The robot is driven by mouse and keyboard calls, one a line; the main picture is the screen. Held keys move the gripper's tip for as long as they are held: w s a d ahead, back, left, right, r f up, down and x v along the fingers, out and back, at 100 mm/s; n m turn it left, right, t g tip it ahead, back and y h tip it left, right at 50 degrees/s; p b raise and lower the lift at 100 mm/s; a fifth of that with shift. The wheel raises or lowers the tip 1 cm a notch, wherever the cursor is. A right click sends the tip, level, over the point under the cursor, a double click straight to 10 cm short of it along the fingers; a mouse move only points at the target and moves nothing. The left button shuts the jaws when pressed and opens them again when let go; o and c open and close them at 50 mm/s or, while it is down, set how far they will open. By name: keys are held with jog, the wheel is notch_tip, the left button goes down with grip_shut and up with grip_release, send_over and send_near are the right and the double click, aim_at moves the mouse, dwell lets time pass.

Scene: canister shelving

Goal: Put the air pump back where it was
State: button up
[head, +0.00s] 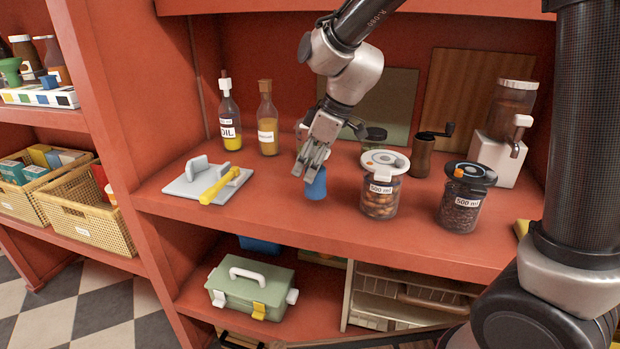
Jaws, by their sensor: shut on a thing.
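The air pump (316,187), a small blue body, is between the fingers of my gripper (313,168) in the head view. My gripper points down and is shut on it; the fingers hide its upper part. The pump is upright over the middle of the red shelf (270,208), close to its surface; I cannot tell whether it touches. A clear 500 ml canister (379,200) with nut-like contents and a white and grey lid stands just right of it. A second 500 ml canister (461,207) with dark contents, a black lid and an orange button stands further right.
A white board with a yellow-handled tool (217,187) lies left. Two bottles (230,122) (267,125) stand behind it. A grinder (425,155) and a dispenser (503,140) stand at back right. A glass container (375,133) is partly hidden behind my gripper. The shelf front is clear.

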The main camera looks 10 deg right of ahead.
jog(key=shift+f, duration=1.7)
jog(key=shift+f, duration=0.15)
jog(key=o, duration=1.2)
jog(key=shift+o, duration=0.2)
jog(key=v, duration=1.1)
jog(key=s+d+r+m+t+h, duration=0.1)
jog(key=s+d+m+h, duration=0.1)
jog(key=s+d+m, duration=0.4)
jog(key=s+d+m+t+h, duration=0.1)
jog(key=s+d+m, duration=0.6)
jog(key=s+d, duration=0.7)
jog(key=d+h, duration=0.1)
jog(key=d, duration=0.5)
jog(key=shift+s+r+m, duration=0.3)
jog(key=shift+r, duration=0.1)
